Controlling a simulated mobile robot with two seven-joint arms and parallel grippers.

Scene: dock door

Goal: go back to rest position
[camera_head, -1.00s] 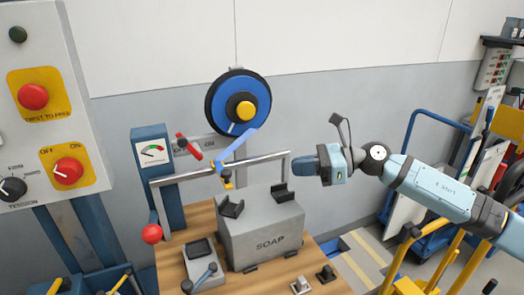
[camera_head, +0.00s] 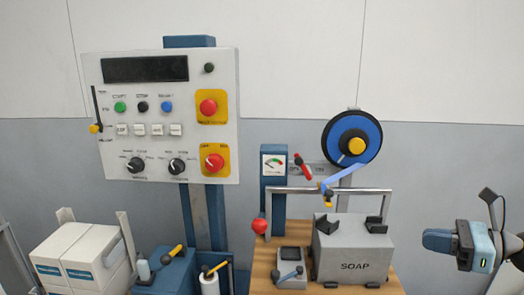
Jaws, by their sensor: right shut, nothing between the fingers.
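My right gripper (camera_head: 440,241) shows at the right edge of the head view, with its fingers pointing left. It is shut and empty, in the air to the right of the grey SOAP box (camera_head: 354,259) and apart from it. Most of my right arm is cut off by the picture edge. My left gripper is not in view.
A wooden-topped bench (camera_head: 262,268) carries the SOAP box, a metal rail (camera_head: 300,190) and a blue tape reel (camera_head: 368,134). A control panel (camera_head: 150,112) stands left of it. White boxes (camera_head: 82,252) sit at lower left. The wall behind is bare.

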